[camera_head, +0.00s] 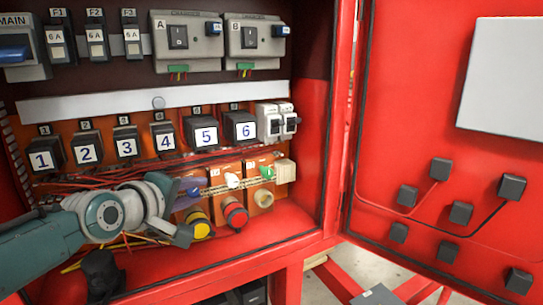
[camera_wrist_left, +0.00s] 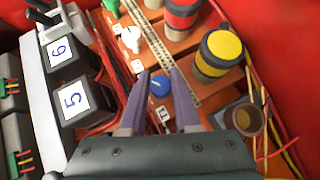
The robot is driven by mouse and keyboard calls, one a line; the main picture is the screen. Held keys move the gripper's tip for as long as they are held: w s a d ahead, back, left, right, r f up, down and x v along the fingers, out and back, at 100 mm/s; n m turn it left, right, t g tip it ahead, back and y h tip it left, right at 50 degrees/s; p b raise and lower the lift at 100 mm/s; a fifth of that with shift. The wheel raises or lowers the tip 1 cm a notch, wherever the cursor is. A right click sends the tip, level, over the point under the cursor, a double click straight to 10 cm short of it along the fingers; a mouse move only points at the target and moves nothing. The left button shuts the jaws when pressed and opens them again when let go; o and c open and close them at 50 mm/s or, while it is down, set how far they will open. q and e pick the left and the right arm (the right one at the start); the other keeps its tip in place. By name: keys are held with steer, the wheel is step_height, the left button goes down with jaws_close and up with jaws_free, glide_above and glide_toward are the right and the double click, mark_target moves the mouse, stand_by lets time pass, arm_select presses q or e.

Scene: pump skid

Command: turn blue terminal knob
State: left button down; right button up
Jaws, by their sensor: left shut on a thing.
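The blue terminal knob (camera_wrist_left: 159,86) is a small round knob on an orange terminal block, seen in the wrist view. My left gripper (camera_wrist_left: 160,76) has its two purple fingers on either side of this knob and is shut on it. In the head view my left gripper (camera_head: 188,196) reaches in from the left, low in the cabinet, at the left end of the row of orange blocks. There the wrist and fingers hide much of the knob's surroundings. My right gripper is not in view.
A white knob (camera_head: 232,181) and a green knob (camera_head: 265,170) sit on neighbouring blocks. Yellow (camera_head: 200,224) and red (camera_head: 235,214) capped cylinders stand in front. Numbered black modules (camera_head: 203,135) and loose wires lie above. The open red door (camera_head: 400,130) stands at right.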

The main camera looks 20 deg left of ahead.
arm_select(q)
steer(key=g+p, duration=0.1)
steer(key=p, duration=0.1)
steer(key=m+g+p, duration=0.1)
steer(key=shift+d+r+y+p, duration=0.1)
steer(key=shift+r+y+p, duration=0.2)
steer(key=shift+r+p, duration=0.1)
steer(key=shift+f+m+g+p, duration=0.15)
steer(key=shift+m+g+p, duration=0.15)
steer(key=shift+g+p, duration=0.1)
steer(key=shift+f+m+g+y, duration=0.15)
steer(key=shift+m+g+y, duration=0.15)
steer(key=shift+g+y, duration=0.25)
steer(key=shift+f+m+g+y, duration=0.15)
steer(key=shift+m+g+y, duration=0.4)
steer(key=shift+g, duration=0.2)
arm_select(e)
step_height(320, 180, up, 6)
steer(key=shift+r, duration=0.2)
arm_select(q)
steer(key=c, duration=0.6)
jaws_free()
steer(key=shift+c, duration=0.2)
